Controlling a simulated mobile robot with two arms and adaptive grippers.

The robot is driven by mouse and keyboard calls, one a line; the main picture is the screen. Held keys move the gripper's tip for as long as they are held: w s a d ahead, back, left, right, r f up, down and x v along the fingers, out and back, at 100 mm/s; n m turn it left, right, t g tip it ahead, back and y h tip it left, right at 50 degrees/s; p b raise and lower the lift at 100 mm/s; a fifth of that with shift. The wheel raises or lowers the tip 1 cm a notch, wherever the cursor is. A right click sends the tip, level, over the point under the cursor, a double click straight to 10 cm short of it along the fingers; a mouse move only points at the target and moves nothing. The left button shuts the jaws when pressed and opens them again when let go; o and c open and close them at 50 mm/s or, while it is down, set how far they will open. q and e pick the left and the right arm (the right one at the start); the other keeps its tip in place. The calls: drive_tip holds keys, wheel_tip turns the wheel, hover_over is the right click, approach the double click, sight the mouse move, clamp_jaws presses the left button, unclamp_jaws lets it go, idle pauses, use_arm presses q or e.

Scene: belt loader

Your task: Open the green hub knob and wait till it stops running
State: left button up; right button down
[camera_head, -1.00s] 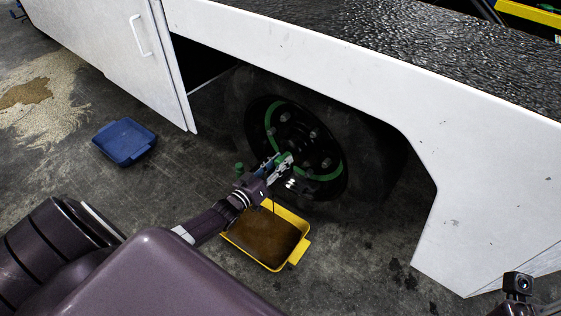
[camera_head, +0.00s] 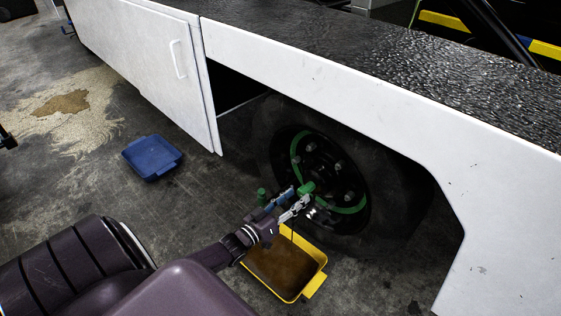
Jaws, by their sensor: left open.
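The green hub knob (camera_head: 306,188) is on the dark wheel hub, inside the green ring (camera_head: 347,209). My left gripper (camera_head: 296,198) is open at the knob, its fingertips close to it; I cannot tell whether they touch. A yellow tray (camera_head: 316,284) with brown liquid stands on the floor below the gripper and wheel. A thin dark line hangs above the tray; I cannot tell whether it is running liquid. My right gripper is out of view.
The wheel (camera_head: 392,200) sits in an arch under the loader's white side panel (camera_head: 330,88). A small green cylinder (camera_head: 262,196) is left of the gripper. A blue tray (camera_head: 152,158) and a pale patch with a brown stain (camera_head: 75,105) are on the floor at left.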

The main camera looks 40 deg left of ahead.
use_arm(q)
drive_tip(key=s, duration=0.7)
drive_tip(key=shift+s+a, duration=0.3)
drive_tip(key=shift+s, duration=0.1)
